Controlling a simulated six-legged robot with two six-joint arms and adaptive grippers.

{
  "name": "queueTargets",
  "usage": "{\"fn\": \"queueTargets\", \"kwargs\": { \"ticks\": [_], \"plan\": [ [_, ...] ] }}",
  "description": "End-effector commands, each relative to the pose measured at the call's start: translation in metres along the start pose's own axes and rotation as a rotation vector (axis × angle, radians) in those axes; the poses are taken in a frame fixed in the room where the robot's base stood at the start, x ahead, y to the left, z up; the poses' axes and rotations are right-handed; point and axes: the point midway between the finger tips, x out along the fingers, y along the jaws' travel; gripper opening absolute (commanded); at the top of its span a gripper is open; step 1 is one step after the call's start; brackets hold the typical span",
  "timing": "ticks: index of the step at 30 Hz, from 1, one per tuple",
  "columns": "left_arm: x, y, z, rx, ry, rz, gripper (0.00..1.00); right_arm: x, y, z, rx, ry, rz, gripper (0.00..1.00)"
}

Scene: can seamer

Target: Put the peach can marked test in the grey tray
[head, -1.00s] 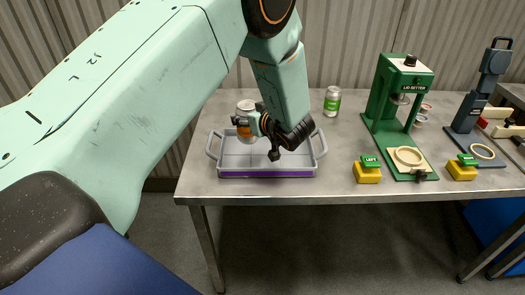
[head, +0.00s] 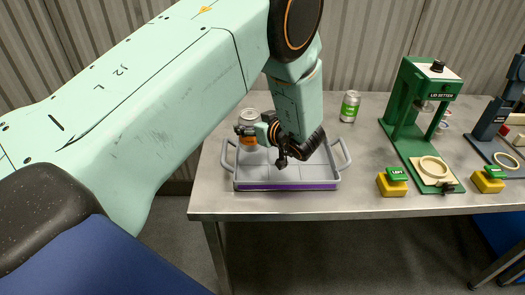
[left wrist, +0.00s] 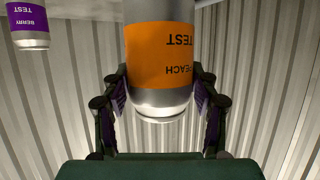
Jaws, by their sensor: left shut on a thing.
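The peach can (head: 247,141) has an orange band and silver ends. In the left wrist view the can (left wrist: 161,55) reads PEACH and TEST, upside down in the picture. My left gripper (head: 252,130) is shut on it, one finger on each side. In the head view the can appears at the back left corner of the grey tray (head: 310,184), which has two side handles and a purple front stripe. I cannot tell its height over the tray. The visible tray floor is empty; my arm hides part of it. My right gripper is not in view.
A green lime can (head: 350,106) stands behind the tray to the right. A purple berry can (left wrist: 29,25) shows in the left wrist view. A green lid setter (head: 408,130) and yellow button boxes (head: 391,188) stand further right. Bare tabletop lies between tray and boxes.

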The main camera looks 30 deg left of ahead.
Motion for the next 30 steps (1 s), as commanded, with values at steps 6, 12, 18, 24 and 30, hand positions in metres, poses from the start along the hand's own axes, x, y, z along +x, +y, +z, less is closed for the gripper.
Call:
{"fn": "queueTargets", "kwargs": {
  "ticks": [6,12,18,24,30],
  "plan": [
    [0.010,0.001,0.027,-0.001,0.004,0.002,0.13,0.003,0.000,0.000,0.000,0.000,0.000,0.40],
    [0.017,0.000,0.040,-0.001,0.003,0.002,0.13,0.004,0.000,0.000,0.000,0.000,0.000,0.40],
    [0.028,0.000,0.062,-0.001,0.003,0.002,0.13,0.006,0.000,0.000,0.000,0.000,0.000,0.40],
    [0.030,0.000,0.062,-0.003,0.004,0.002,0.13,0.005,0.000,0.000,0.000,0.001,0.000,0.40],
    [0.031,0.000,0.065,-0.001,0.002,0.001,0.63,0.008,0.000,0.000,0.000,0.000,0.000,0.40]
  ]
}}
